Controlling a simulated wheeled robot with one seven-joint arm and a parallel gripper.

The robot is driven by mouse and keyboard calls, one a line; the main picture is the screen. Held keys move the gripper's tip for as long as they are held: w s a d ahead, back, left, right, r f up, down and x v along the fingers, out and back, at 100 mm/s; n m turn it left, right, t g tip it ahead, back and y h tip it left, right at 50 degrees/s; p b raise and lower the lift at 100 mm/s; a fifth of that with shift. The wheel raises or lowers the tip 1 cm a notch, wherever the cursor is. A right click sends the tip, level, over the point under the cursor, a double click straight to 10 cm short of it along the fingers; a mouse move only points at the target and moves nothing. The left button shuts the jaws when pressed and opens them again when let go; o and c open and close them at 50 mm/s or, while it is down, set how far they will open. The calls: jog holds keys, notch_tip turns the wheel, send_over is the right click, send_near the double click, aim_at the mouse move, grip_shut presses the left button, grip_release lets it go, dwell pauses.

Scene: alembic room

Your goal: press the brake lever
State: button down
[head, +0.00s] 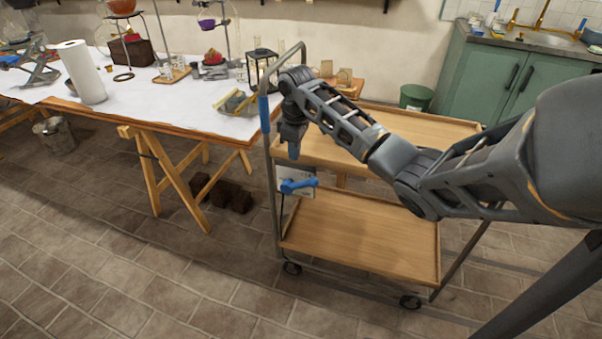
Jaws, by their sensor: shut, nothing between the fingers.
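The brake lever (300,185) is a blue handle on a pale plate at the left end of the wheeled cart (360,253). It sits between the upper and lower shelves and sticks out roughly level. My gripper (293,152) points down by the cart's left end, above the lever in the picture. Its fingers are shut with nothing between them. A gap shows between the fingertips and the lever, though the depth between them is hard to judge. My arm hides part of the upper shelf.
A white-topped trestle table (190,110) with glassware and stands is at left, close to the cart. A green bin (416,98) and green cabinet (535,80) stand behind. Dark blocks (230,196) lie under the table. The tiled floor in front is clear.

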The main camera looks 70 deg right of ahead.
aim_at(307, 181)
jog(key=f, duration=0.5)
jog(key=s+d+f, duration=0.1)
jog(key=f, duration=0.2)
jog(key=shift+s, duration=0.1)
jog(key=shift+s+d+f, duration=0.1)
jog(key=shift+s+f, duration=0.05)
jog(key=shift+f, duration=0.3)
jog(key=shift+s+r+p, duration=0.1)
jog(key=shift+p, duration=0.6)
jog(key=shift+s+p, duration=0.25)
jog(key=shift+p, duration=0.2)
jog(key=shift+s+d+f+p, duration=0.1)
jog(key=shift+s+f+p, duration=0.3)
jog(key=shift+s+f, duration=0.45)
jog(key=shift+w, duration=0.2)
